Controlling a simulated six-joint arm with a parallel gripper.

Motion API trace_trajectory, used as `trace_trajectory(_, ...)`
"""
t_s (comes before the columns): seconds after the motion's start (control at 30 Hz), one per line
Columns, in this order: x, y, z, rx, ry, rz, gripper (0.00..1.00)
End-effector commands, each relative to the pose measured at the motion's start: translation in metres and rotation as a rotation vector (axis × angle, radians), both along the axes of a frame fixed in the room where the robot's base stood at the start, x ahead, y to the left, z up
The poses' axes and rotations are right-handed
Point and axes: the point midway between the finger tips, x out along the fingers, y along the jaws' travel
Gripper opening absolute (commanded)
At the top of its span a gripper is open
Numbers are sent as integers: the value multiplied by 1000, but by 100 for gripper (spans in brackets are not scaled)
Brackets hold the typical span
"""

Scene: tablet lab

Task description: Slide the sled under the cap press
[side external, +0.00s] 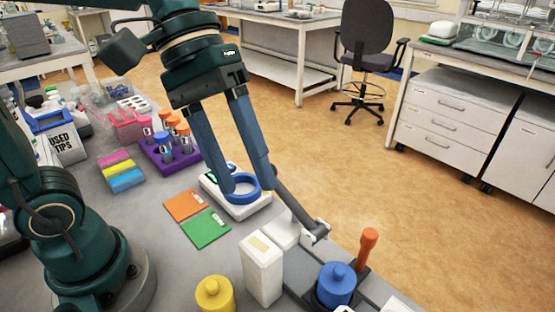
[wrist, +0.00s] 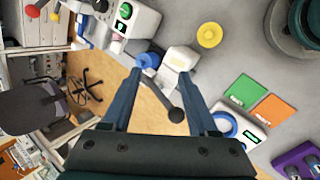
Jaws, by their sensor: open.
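A blue knobbed piece (side external: 337,283) sits in a dark holder on a grey track at the front; this holder looks like the sled. An orange upright handle (side external: 367,245) stands just behind it. The cap press appears to be the white block (side external: 262,270) with a dark lever (side external: 296,205), left of the blue piece. The wrist view shows the blue piece (wrist: 148,61), the white block (wrist: 181,58) and the lever's dark end (wrist: 176,115). My gripper (side external: 246,190) is open and empty, pointing down, above and behind the press. The track is partly cut off.
A white device with a blue ring (side external: 252,205) stands behind the press. Orange (side external: 186,205) and green (side external: 206,230) cards lie left of it. A yellow knobbed piece (side external: 215,295) stands at the front. A purple tube rack (side external: 172,158) is farther back.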

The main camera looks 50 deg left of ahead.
Motion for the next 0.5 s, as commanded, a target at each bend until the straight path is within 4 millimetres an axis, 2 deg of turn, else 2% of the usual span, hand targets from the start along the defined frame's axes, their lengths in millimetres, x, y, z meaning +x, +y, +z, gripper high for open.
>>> trace_trajectory(0.2, 32, -46, 6, -281, 366, 148, 60)
trace_trajectory(0.5, 93, -83, 9, -621, 856, 346, 60)
